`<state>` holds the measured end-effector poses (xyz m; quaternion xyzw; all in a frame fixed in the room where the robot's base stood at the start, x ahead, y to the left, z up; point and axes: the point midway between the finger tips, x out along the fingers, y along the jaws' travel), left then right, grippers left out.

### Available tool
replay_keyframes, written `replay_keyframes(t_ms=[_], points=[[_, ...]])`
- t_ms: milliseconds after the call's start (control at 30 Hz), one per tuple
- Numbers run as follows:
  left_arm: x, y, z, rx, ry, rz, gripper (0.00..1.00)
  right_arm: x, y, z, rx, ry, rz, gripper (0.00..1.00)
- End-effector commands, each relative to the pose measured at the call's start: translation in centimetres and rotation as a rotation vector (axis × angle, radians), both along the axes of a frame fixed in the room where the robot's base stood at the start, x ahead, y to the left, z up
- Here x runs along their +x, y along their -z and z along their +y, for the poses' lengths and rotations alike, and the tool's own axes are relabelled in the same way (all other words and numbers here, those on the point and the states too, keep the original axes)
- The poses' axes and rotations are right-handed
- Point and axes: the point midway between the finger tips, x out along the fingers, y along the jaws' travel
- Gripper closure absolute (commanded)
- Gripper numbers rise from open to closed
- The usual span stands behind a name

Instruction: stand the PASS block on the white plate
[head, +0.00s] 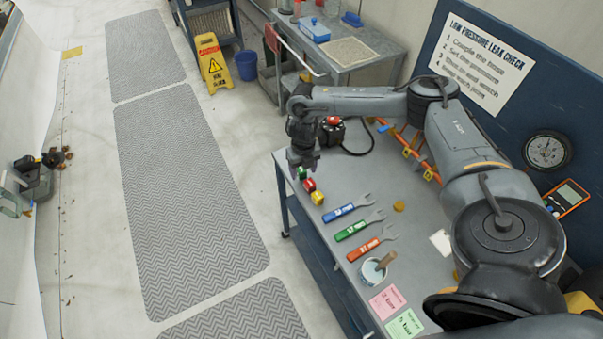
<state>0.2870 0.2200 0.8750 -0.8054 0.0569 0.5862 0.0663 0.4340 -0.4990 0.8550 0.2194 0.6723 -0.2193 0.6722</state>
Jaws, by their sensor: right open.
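Three small blocks stand in a row near the left edge of the grey bench: a green block (302,173), a red block (309,185) and a yellow block (317,198). Their lettering is too small to read, so I cannot tell which one is marked PASS. A small white plate (440,242) lies on the bench to the right, beside my right arm. My right gripper (304,168) points down at the green block, its jaws open. I cannot tell whether its fingers are around the block or above it. My left gripper is not in view.
A pot with a brush (374,270) and pink and green cards (388,302) are nearer. A black device with a red top (331,131) stands behind. A yellow piece (399,206) lies mid-bench.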

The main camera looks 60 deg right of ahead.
Motion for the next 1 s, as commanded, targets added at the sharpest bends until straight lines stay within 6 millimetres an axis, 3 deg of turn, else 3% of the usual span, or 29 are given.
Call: replay_keyframes(t_ms=[133, 433, 800, 1000], points=[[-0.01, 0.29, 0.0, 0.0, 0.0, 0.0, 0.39, 0.0, 1.4, 0.02, 0.001, 0.0, 0.001, 0.38], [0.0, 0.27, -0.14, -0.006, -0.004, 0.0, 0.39, 0.0, 1.62, 0.01, 0.0, -0.001, 0.0, 0.4], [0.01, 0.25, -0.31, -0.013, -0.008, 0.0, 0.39, 0.0, 1.59, 0.0, 0.0, 0.0, 0.0, 0.94], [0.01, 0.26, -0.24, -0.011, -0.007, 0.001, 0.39, 0.0, 1.57, 0.0, 0.0, 0.0, 0.0, 0.94]])
